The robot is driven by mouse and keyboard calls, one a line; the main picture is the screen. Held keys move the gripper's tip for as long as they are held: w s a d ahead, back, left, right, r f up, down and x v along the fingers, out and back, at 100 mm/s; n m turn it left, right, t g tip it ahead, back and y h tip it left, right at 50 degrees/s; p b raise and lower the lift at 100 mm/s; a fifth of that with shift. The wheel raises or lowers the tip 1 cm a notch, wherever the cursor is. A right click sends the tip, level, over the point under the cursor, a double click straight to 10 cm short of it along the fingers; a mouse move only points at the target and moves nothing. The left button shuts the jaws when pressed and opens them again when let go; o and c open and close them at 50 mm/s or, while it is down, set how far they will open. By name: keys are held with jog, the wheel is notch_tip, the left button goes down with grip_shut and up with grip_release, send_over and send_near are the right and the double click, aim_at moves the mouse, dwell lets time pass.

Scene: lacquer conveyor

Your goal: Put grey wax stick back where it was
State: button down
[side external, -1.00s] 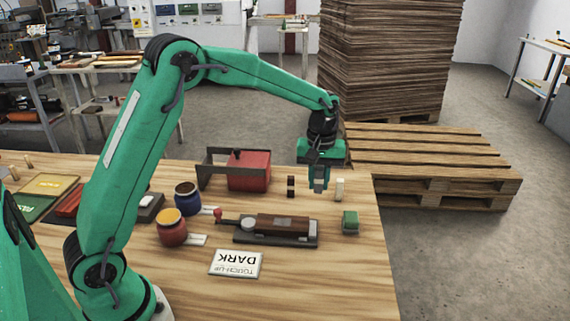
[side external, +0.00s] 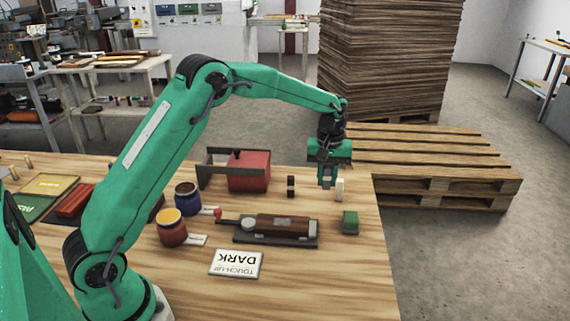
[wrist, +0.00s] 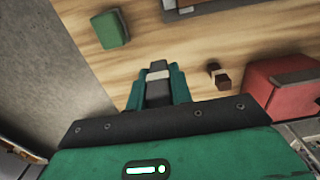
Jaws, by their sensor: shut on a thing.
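My gripper (side external: 327,180) is shut on the grey wax stick and hangs above the far right part of the bench. In the wrist view the stick (wrist: 158,75) shows between my gripper's fingers (wrist: 158,88), dark grey with a lighter grey band. In the side view the fingers mostly hide it. I cannot tell how far the held stick is above the bench.
A red box (side external: 248,172) stands left of the brown stick. A green block (side external: 350,222) lies nearer the camera, beside a dark tray (side external: 245,240) with a brown tool (side external: 284,226). The bench's right edge is close.

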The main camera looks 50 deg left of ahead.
send_over(314, 197)
notch_tip(314, 197, down, 5)
jog(key=shift+a+r, duration=0.1)
jog(key=shift+a, duration=0.05)
jog(key=shift+f, duration=2.05)
jog(key=shift+f, duration=0.1)
jog(key=c, duration=1.3)
grip_release()
jog(key=shift+o, duration=0.2)
notch_tip(314, 197, up, 12)
